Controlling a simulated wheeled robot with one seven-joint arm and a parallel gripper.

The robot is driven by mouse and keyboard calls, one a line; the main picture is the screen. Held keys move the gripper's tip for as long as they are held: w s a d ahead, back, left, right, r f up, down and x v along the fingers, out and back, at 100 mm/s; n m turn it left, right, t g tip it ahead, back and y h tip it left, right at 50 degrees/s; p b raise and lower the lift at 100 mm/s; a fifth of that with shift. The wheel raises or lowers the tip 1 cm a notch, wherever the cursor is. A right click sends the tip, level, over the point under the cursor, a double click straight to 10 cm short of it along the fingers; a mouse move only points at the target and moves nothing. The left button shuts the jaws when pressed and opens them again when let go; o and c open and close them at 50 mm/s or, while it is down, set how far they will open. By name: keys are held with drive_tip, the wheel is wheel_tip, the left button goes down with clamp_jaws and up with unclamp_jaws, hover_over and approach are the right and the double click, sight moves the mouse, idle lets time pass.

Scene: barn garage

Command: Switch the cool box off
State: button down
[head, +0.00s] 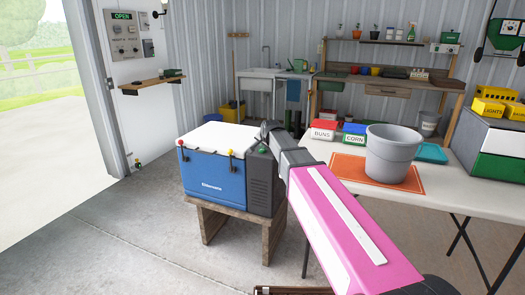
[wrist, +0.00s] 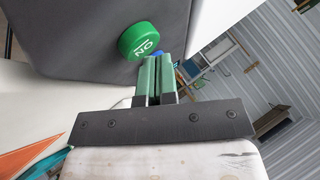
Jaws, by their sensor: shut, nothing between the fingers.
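The cool box (head: 208,174) has a blue body, a white lid and a dark grey unit (head: 262,182) on its right end. It stands on a low wooden bench in the head view. In the wrist view, a round green knob or button (wrist: 139,41) marked "ON" sits on the dark grey unit (wrist: 85,35). My gripper (wrist: 163,60) is shut and empty, its green fingers just beside the green control. I cannot tell whether they touch it. A small blue spot (wrist: 158,53) shows by the fingertips, mostly hidden. In the head view the fingers are largely hidden by my wrist.
Right of the cool box is a white table (head: 440,190) with a grey bucket (head: 391,153) on an orange mat (head: 350,168), and red and green boxes. A wall panel with an "OPEN" sign (head: 122,16) hangs at back left. The floor at front left is clear.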

sight(264, 149)
drive_tip(key=shift+f, duration=0.1)
drive_tip(key=shift+f, duration=0.35)
drive_tip(key=shift+r, duration=0.15)
idle(0.4)
drive_tip(key=shift+r, duration=0.4)
drive_tip(key=shift+r, duration=2.95)
